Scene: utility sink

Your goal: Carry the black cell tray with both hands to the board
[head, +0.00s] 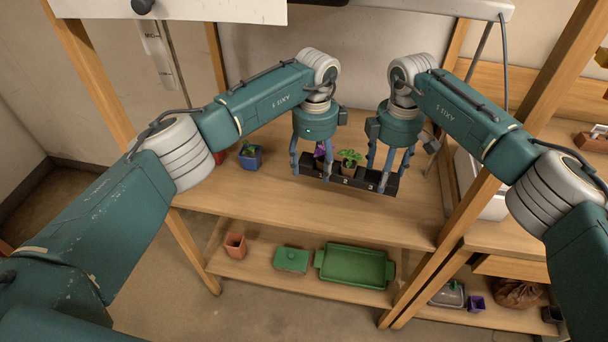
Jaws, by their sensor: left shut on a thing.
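The black cell tray (345,183) shows in the head view at the middle of the wooden shelf top, with pale numbers on its front. A green seedling (350,157) stands in or just behind it, and a purple thing (320,150) shows behind its left part. My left gripper (311,168) points down and is shut on the tray's left end. My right gripper (386,175) points down at the tray's right end, with fingers around or beside it; its grip is unclear. Whether the tray touches the shelf is unclear. I cannot pick out a separate board.
A blue pot (250,159) with a plant stands left of the tray. The wooden top (290,212) is clear in front. A wooden post (465,205) rises at the right. The lower shelf holds a terracotta pot (235,246), a green box (291,261) and a green tray (355,267).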

